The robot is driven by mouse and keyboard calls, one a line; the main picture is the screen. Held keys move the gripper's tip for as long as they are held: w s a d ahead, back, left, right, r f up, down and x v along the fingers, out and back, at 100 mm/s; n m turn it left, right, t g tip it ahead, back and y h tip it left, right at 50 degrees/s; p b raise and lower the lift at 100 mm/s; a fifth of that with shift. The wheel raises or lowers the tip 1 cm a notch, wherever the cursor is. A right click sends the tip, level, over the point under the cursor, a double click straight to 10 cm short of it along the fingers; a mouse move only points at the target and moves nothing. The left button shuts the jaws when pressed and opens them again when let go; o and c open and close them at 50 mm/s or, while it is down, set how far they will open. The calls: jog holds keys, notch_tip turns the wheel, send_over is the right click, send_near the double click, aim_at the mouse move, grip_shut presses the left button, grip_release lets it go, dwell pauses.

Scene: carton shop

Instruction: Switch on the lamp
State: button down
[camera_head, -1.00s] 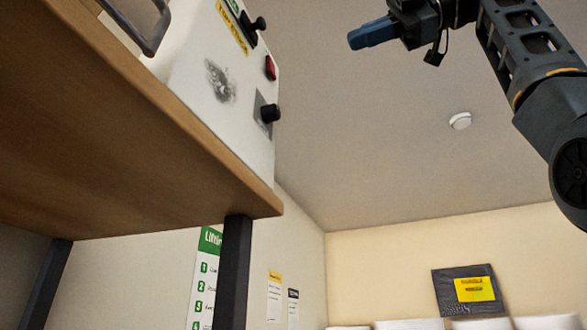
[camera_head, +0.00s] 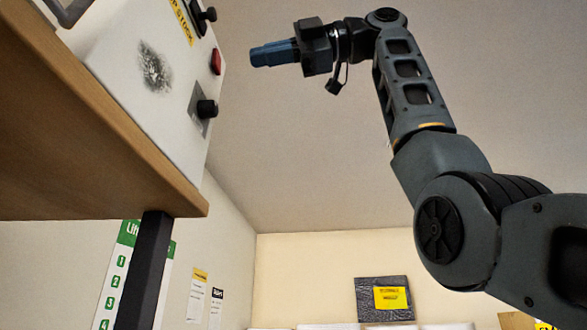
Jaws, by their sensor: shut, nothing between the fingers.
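A white box (camera_head: 120,75) stands on the wooden shelf at the upper left. Its front carries a red part (camera_head: 215,62), a black knob (camera_head: 207,109) on a grey plate below it, and a black control (camera_head: 207,15) above it near the top edge. I cannot tell which of these belongs to a lamp, and no lit lamp shows. My gripper (camera_head: 254,56) has blue fingers, shut and empty, pointing left. In the picture it is just right of the red part, with a gap between them.
The wooden shelf (camera_head: 110,135) juts out under the box, on a dark post (camera_head: 150,260). A green and white sign (camera_head: 115,275) is partly behind the post. A dark panel with a yellow label (camera_head: 367,300) is on the back wall.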

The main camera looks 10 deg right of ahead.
aim_at(218, 66)
jog(key=shift+p+x, duration=0.45)
jog(key=shift+x, duration=2.3)
